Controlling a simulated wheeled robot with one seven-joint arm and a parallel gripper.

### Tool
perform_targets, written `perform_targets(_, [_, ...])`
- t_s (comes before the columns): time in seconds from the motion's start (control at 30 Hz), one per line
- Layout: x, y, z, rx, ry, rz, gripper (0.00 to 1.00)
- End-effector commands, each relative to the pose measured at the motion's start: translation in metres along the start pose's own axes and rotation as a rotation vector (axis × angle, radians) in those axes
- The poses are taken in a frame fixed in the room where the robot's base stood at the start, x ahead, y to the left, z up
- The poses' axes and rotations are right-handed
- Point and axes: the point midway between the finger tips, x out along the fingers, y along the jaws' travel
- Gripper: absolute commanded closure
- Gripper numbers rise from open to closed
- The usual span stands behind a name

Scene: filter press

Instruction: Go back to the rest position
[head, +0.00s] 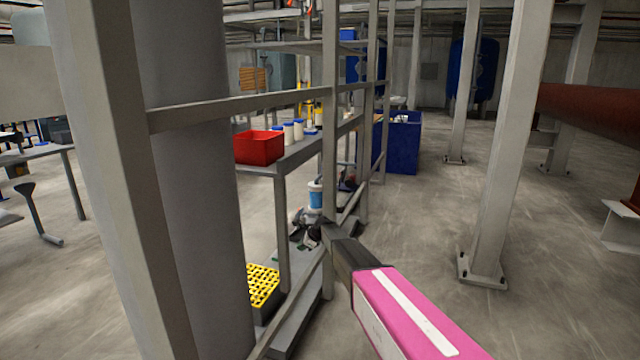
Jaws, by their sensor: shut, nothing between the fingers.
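My gripper (318,232) is at the lower middle of the head view, at the end of my pink and white arm that reaches in from the lower right. It is shut and nothing shows between its fingers.
A red bin (259,147) and several white bottles stand on the shelf. A yellow crate (263,286) is low at the left. A blue container (403,145) stands behind. A column (495,150) stands at the right. Open floor (420,230) lies between the frame and column.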

Motion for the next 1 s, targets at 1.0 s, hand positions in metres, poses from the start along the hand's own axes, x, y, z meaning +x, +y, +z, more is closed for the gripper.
perform_targets(1.0, [-0.299, 0.404, -0.173, -1.509, 0.348, 0.682, 1.00])
